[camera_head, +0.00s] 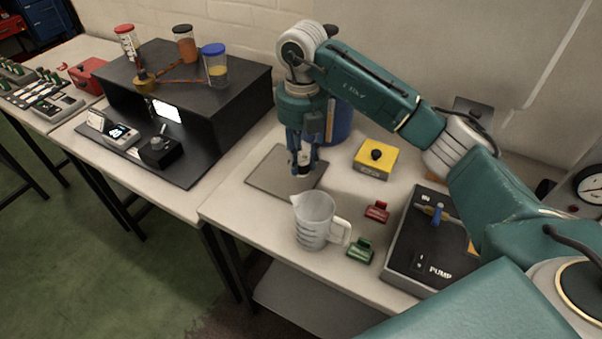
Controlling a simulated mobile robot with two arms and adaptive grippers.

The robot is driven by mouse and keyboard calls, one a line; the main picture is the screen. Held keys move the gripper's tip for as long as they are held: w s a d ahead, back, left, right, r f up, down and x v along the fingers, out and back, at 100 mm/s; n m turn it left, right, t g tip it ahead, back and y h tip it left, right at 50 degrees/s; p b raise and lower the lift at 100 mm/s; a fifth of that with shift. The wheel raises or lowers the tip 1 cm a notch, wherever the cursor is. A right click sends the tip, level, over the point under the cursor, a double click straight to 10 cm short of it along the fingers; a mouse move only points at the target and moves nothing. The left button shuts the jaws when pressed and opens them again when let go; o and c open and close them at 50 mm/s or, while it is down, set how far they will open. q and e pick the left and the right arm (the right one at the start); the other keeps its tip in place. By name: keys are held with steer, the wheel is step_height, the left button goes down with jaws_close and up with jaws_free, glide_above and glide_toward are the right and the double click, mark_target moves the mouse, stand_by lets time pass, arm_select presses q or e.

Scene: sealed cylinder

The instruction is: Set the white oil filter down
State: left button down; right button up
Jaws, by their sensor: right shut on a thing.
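My right gripper (305,168) points down over the right part of a flat grey mat (265,178) on the table. It is shut on the small white oil filter (304,158), which shows only partly between the fingers, with a dark part near its lower end. I cannot tell whether the filter touches the mat or hangs just above it. My left gripper is not in view.
A clear measuring jug (313,222) stands in front of the mat. A yellow box with a black knob (376,158), red (377,211) and green (361,250) small items and a pump unit (425,245) are to the right. A blue container (338,120) stands behind the gripper.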

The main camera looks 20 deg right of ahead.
steer(key=shift+s+f, duration=0.1)
steer(key=shift+f, duration=0.65)
step_height(320, 180, down, 4)
steer(key=shift+f+p, duration=0.1)
steer(key=shift+p, duration=0.4)
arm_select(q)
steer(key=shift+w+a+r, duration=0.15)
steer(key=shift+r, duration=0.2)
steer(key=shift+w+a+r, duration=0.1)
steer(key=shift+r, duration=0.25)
arm_select(e)
steer(key=shift+f, duration=0.1)
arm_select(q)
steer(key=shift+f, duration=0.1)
arm_select(e)
steer(key=shift+f, duration=0.1)
steer(key=o, duration=1.1)
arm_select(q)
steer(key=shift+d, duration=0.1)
arm_select(e)
steer(key=shift+o, duration=0.2)
